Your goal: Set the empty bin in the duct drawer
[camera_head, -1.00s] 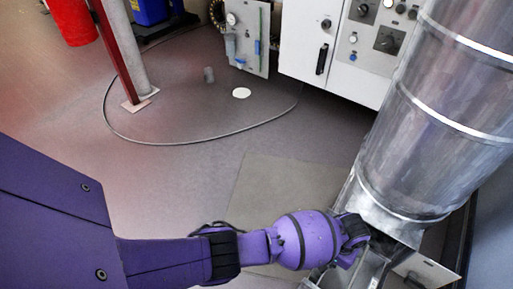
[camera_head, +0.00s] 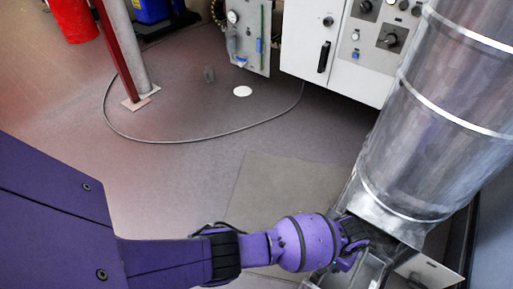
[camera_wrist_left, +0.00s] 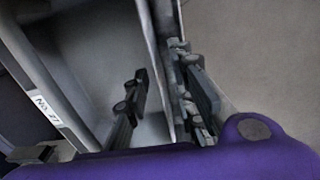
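My left arm reaches in from the left in the head view. Its gripper (camera_head: 355,245) is at the lower end of the metal duct (camera_head: 435,125), by a grey metal tray-like part (camera_head: 372,272) cut off by the frame edge. In the left wrist view the fingers of my left gripper (camera_wrist_left: 160,85) stand apart on either side of a thin upright metal wall (camera_wrist_left: 160,50). A gap shows between the left finger and this wall. A grey hollow (camera_wrist_left: 95,45), seemingly the bin's empty inside, lies left of it. I cannot tell bin from drawer clearly. My right gripper is out of view.
A labelled rail (camera_wrist_left: 45,108) runs along the left of the wrist view. A white control cabinet (camera_head: 335,50) and a valve panel (camera_head: 250,35) stand at the back. A red post (camera_head: 118,55) and a cable loop (camera_head: 190,142) are on open floor at left.

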